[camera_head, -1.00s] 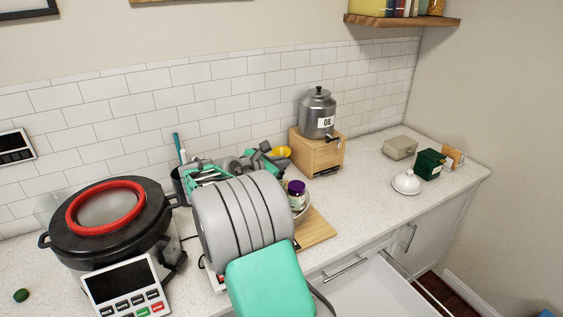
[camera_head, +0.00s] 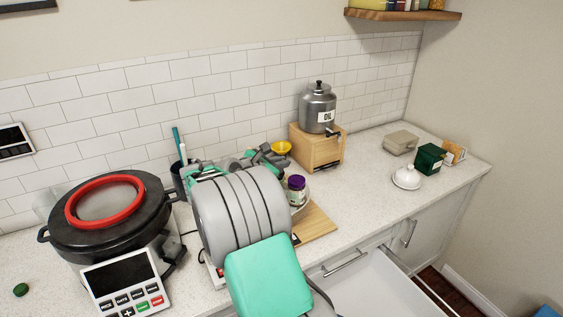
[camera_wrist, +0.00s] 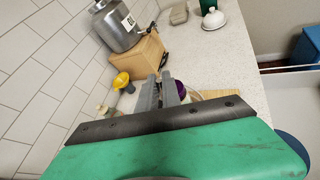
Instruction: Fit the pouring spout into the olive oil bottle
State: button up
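I cannot make out the pouring spout or clearly identify the olive oil bottle. A small pale object (camera_wrist: 103,109), partly hidden, stands below the yellow funnel-like piece (camera_wrist: 121,80) in the wrist view; I cannot tell what it is. My gripper (camera_head: 268,156) is over the back part of the counter, left of the wooden box, with my arm hiding much of the counter below. In the wrist view its grey fingers (camera_wrist: 163,90) point away toward the box, close together. I cannot tell whether anything is between them.
A metal can marked OIL (camera_head: 318,108) stands on a wooden box (camera_head: 316,147). A purple-lidded jar (camera_head: 297,188) stands by a wooden board (camera_head: 316,226). A black pot with a red ring (camera_head: 107,236) is left. An open drawer (camera_head: 372,286) juts out in front. The counter right of the box has free room.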

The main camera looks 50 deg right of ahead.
jog(key=o, duration=0.5)
jog(key=shift+c, duration=0.2)
jog(key=b+v, duration=0.2)
jog(key=v, duration=0.6)
jog(key=shift+d, duration=0.1)
